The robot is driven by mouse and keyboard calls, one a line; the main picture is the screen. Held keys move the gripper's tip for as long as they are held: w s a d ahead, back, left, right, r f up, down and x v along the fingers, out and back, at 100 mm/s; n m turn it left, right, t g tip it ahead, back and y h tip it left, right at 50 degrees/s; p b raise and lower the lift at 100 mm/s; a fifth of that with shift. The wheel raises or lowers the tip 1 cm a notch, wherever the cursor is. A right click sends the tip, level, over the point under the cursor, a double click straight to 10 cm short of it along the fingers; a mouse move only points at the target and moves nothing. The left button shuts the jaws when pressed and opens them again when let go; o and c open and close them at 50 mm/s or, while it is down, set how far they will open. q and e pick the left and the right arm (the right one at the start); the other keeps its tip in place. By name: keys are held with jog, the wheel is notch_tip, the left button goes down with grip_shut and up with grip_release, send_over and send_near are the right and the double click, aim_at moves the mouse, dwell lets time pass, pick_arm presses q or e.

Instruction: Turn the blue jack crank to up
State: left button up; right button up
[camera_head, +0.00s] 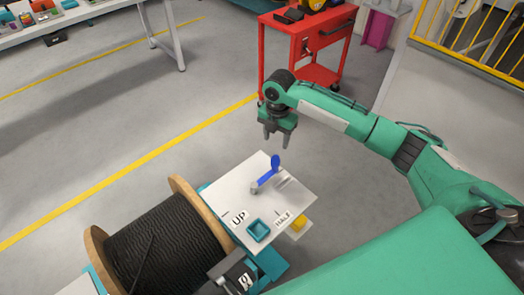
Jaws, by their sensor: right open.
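The blue jack crank (268,176) stands on a white plate (242,190) marked UP at the left and HALF at the right. Its arm runs from a grey hub up and right to an upright blue handle, pointing away from the UP label. My right gripper (278,141) hangs above and beyond the crank, fingers pointing down. It is open and empty, apart from the handle.
A cable reel (160,245) with black cable stands left of the plate. A teal square socket (258,230) sits on the plate's near part. A red cart (300,50) and a workbench (80,15) stand farther back. The grey floor between is clear.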

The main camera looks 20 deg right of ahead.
aim_at(276, 162)
jog(key=shift+w+d, duration=0.15)
jog(key=shift+d, duration=0.05)
jog(key=shift+s+f, duration=0.15)
jog(key=shift+s, duration=0.05)
notch_tip(276, 162, down, 13)
jog(key=shift+r, duration=0.1)
grip_shut()
